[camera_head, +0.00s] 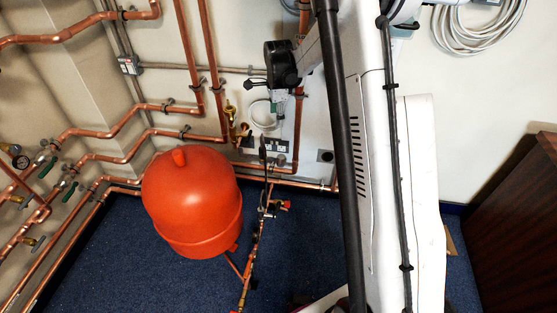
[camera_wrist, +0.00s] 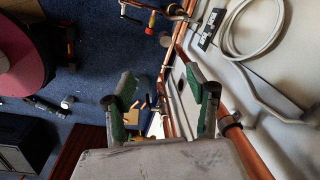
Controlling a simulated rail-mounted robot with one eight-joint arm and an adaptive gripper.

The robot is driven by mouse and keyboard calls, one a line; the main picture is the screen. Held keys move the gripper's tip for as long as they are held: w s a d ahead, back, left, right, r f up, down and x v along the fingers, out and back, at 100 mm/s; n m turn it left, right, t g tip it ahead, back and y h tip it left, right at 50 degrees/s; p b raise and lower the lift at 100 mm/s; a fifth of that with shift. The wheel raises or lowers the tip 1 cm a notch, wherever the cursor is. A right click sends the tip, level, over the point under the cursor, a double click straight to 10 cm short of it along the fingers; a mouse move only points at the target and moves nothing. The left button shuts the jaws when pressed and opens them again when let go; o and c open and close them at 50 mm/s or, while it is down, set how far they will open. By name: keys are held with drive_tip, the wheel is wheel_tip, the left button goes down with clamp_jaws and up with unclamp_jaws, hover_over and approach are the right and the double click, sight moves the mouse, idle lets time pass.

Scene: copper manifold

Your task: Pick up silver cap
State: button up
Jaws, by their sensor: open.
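My gripper (camera_wrist: 168,88) is open in the wrist view, with its two green-padded fingers spread wide and no object held between them. A small silver-grey round piece (camera_wrist: 165,39) shows beyond the fingers, near the pipework at the top. Another small pale, cap-like piece (camera_wrist: 67,102) lies farther left, over the blue carpet. Both are apart from my fingers, and I cannot tell which one is the silver cap. I cannot make out the cap in the head view, where my arm covers much of the right-centre.
A red tank (camera_head: 192,203) stands on blue carpet (camera_head: 110,262). Copper pipes (camera_head: 100,135) with valves run along the walls. In the wrist view, a copper pipe (camera_wrist: 238,140) passes close to the right finger. A brown wooden panel (camera_head: 520,220) stands at the right.

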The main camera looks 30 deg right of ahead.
drive_tip(key=w+d+f+m+g, duration=0.1)
drive_tip(key=d+f+m, duration=0.1)
drive_tip(key=f, duration=0.4)
drive_tip(key=w+d+f+m, duration=0.1)
drive_tip(key=w+f+m, duration=0.1)
drive_tip(key=f, duration=0.4)
drive_tip(key=b, duration=0.3)
approach(281, 156)
drive_tip(key=f, duration=0.5)
drive_tip(key=shift+s+f, duration=0.15)
drive_tip(key=shift+s, duration=0.1)
drive_tip(key=shift+w+d+f+b, duration=0.1)
drive_tip(key=shift+f+b, duration=0.35)
drive_tip(key=shift+f, duration=0.8)
drive_tip(key=shift+w+f+b, duration=0.1)
drive_tip(key=shift+f+b, duration=0.3)
drive_tip(key=shift+f, duration=0.9)
drive_tip(key=c, duration=1.2)
